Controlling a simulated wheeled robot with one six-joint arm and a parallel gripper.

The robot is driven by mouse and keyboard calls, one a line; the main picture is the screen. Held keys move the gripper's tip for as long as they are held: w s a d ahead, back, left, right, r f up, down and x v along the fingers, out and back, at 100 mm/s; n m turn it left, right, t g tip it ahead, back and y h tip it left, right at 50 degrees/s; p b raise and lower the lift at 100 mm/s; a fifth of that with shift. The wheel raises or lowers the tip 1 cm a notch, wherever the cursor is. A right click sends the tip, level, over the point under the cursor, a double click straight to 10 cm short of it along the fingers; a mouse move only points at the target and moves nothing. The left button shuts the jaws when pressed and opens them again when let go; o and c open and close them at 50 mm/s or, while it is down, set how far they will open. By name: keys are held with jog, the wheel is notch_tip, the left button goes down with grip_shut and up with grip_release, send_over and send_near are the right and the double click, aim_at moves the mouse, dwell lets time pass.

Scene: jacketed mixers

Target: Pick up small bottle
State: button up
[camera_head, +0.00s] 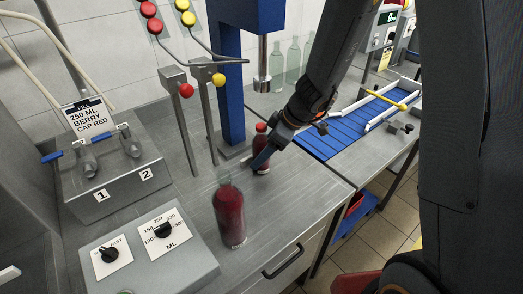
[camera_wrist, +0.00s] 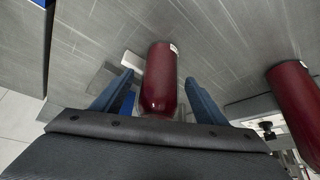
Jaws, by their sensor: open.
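The small bottle (camera_head: 261,141), dark red with a red cap, stands upright on the grey steel bench near the blue column. My gripper (camera_head: 263,157) is at it, with a blue finger across its front and hiding part of it. In the wrist view the small bottle (camera_wrist: 160,75) lies between the two blue fingers of my gripper (camera_wrist: 158,82). The fingers are open, and a gap shows on each side of the bottle. A larger dark red bottle (camera_head: 229,214) stands nearer on the bench; it also shows at the right in the wrist view (camera_wrist: 294,102).
The blue column (camera_head: 231,100) stands just behind the small bottle. Levers with red (camera_head: 186,90) and yellow knobs rise at its left. A blue conveyor (camera_head: 345,130) lies to the right. A dial box (camera_head: 145,250) is at front left. Clear glass bottles (camera_head: 293,58) stand behind.

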jog(key=shift+w+a+f, duration=0.15)
jog(key=shift+a+f, duration=0.15)
jog(key=shift+f, duration=0.3)
grip_shut()
jog(key=shift+r, duration=0.2)
